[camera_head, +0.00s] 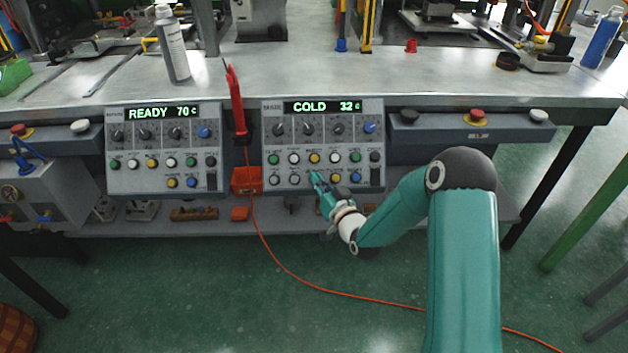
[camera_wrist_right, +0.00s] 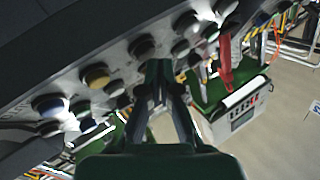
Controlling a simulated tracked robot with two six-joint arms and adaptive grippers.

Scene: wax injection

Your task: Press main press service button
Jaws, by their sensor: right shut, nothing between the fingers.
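The right control panel (camera_head: 268,130) has a green display (camera_head: 322,106) reading COLD 32 c, with knobs and rows of coloured buttons below. My right gripper (camera_head: 314,177) is shut and empty, its tips at the panel's lower button row, left of a yellow button (camera_head: 335,179) and a blue button (camera_head: 355,177). It covers part of that row. In the right wrist view the closed fingers (camera_wrist_right: 158,68) point at a round button (camera_wrist_right: 143,47) beside the yellow button (camera_wrist_right: 95,76). I cannot tell whether they touch it. The small button labels are unreadable. My left gripper is not in view.
A similar left panel (camera_head: 113,130) reads READY 70 c. A red tool (camera_head: 236,104) and a small red bin (camera_head: 245,181) sit between the panels. A grey box with a red button (camera_head: 477,114) is at right. An orange cable (camera_head: 290,272) crosses the floor.

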